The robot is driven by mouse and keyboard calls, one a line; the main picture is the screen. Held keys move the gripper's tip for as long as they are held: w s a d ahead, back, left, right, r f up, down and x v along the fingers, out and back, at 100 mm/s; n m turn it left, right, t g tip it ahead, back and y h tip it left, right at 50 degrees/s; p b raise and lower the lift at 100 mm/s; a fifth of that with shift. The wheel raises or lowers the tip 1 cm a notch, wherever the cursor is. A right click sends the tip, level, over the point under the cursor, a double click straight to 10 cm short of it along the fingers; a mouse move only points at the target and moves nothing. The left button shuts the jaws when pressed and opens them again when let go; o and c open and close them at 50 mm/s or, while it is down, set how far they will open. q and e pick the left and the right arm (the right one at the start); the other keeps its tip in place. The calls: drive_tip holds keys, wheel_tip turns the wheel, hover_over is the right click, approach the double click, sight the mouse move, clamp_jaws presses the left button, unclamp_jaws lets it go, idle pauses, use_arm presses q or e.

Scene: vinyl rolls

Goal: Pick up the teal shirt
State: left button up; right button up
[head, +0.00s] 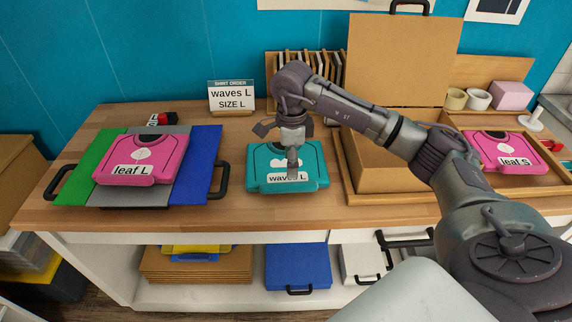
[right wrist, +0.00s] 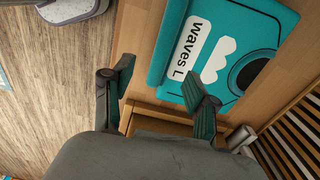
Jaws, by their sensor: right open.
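The folded teal shirt (head: 261,157) lies on the wooden table, with a white wave print and a "waves L" label near its front edge. It also shows in the right wrist view (right wrist: 257,28), where its front edge runs close to the table edge. My right gripper (head: 291,160) is over the shirt and covers part of its print and label. In the right wrist view, my right gripper (right wrist: 158,78) has its fingers apart with nothing between them; one finger overlaps the shirt's side. I cannot tell whether it touches the shirt. My left gripper is not in view.
A pink "leaf L" shirt (head: 166,157) lies on a coloured folding board (head: 206,160) at left. A "waves L" order sign (head: 231,96) stands behind the teal shirt. A cardboard box (head: 390,168) and a tray with a pink "leaf S" shirt (head: 508,150) are at right.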

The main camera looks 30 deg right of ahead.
sight(289, 184)
wheel_tip(289, 184, down, 3)
drive_tip(key=shift+f, duration=0.2)
drive_tip(key=shift+a+f+p, duration=0.1)
drive_tip(key=shift+f+p, duration=0.45)
drive_tip(key=shift+p, duration=0.1)
drive_tip(key=f, duration=0.1)
drive_tip(key=f+p, duration=0.1)
drive_tip(key=f, duration=0.1)
drive_tip(key=shift+w+f, duration=0.3)
drive_tip(key=shift+f, duration=0.4)
drive_tip(key=shift+r, duration=0.1)
clamp_jaws()
